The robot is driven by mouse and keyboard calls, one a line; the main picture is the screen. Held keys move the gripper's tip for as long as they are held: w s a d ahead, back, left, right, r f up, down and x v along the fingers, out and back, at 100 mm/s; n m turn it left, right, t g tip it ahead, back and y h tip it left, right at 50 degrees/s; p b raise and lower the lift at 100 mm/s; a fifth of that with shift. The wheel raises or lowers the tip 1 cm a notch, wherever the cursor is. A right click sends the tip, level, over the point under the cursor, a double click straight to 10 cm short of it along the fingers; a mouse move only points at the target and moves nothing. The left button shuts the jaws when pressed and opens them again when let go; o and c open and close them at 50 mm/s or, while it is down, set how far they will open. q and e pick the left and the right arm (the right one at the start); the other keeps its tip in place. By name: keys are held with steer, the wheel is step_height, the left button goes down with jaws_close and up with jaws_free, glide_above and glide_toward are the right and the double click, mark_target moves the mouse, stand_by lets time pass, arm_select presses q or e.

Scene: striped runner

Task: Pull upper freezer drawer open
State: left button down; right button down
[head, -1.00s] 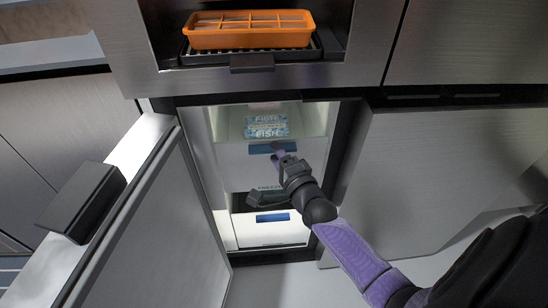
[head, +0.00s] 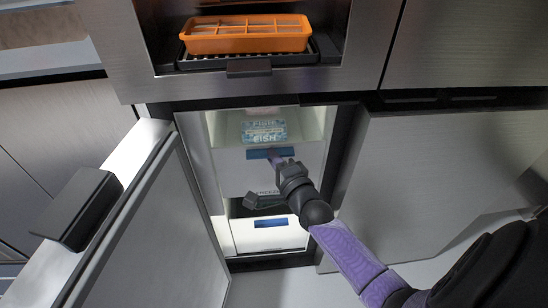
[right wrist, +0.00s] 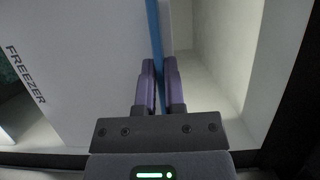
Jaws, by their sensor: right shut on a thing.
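The upper freezer drawer (head: 240,172) is a white box with a clear, see-through top part, inside the lit freezer compartment. Its blue handle strip (head: 257,154) is on the front panel. My right gripper (head: 273,157) reaches in from the lower right and is shut on this handle. In the right wrist view its purple fingers (right wrist: 160,75) stand on both sides of the blue strip (right wrist: 154,35), with the drawer front (right wrist: 90,60) lettered FREEZER. The gripper and wrist hide part of the front. My left gripper is not in view.
Blue-and-white FISH packs (head: 264,131) lie in the drawer. A lower drawer (head: 245,239) with a blue handle is below. Open door panels stand left (head: 160,220) and right (head: 430,180). An orange tray (head: 245,45) sits in the recess above. Floor below is clear.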

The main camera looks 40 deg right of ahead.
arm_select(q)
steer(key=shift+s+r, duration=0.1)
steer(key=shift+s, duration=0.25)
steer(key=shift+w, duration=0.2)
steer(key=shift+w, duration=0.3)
